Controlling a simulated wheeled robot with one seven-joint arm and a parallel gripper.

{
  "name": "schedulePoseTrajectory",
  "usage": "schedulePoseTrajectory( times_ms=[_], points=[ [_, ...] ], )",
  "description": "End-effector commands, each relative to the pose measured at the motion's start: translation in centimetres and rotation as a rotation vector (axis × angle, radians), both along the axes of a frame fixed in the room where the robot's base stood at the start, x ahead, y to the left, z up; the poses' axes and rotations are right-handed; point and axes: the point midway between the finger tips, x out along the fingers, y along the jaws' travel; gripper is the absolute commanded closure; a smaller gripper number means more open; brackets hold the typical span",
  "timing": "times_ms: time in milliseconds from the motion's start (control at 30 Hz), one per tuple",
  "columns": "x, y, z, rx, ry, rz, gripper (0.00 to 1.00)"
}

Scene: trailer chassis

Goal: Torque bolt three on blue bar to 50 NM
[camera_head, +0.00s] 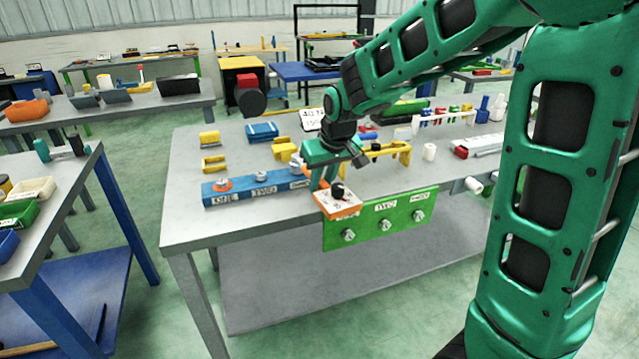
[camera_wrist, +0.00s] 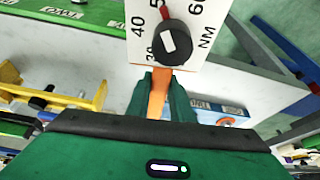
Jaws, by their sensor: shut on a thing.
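My gripper (camera_head: 324,178) is shut on the orange handle (camera_wrist: 158,95) of a torque tool. The tool's white dial face (camera_wrist: 187,50) has a black knob (camera_wrist: 173,42) and the marks 40, 60 and NM; a "5" is cut off at the top edge. A small red mark shows near that "5". In the head view the dial (camera_head: 338,204) hangs over the table's front edge, beside the green bar. The blue bar (camera_head: 243,197) lies left of my gripper, with bolts above labels ONE and TWO. Its third bolt (camera_head: 295,169) is at the right end, close to my gripper; its label is partly hidden.
A green bar (camera_head: 372,238) with several bolts hangs on the table's front. Yellow brackets (camera_head: 283,151), a blue block (camera_head: 262,132) and a yellow bridge-like piece (camera_head: 392,150) stand behind. The tabletop (camera_head: 187,220) left of the blue bar is clear.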

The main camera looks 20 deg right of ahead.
Motion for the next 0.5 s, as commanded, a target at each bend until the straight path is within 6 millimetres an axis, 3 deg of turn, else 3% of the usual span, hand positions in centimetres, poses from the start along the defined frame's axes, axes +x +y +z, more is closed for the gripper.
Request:
schedulePoseTrajectory(
  times_ms=[33,67,100,133,500],
  points=[
    [0.06,0.0,0.1,0.0,-0.002,0.0,1.0],
    [0.06,0.0,0.1,0.0,-0.002,0.0,0.87],
    [0.06,0.01,0.1,0.0,-0.002,0.0,0.97],
    [0.06,0.01,0.1,0.0,-0.002,0.0,1.0],
    [0.04,0.67,0.09,0.0,-0.002,-0.034,1.0]
  ],
)
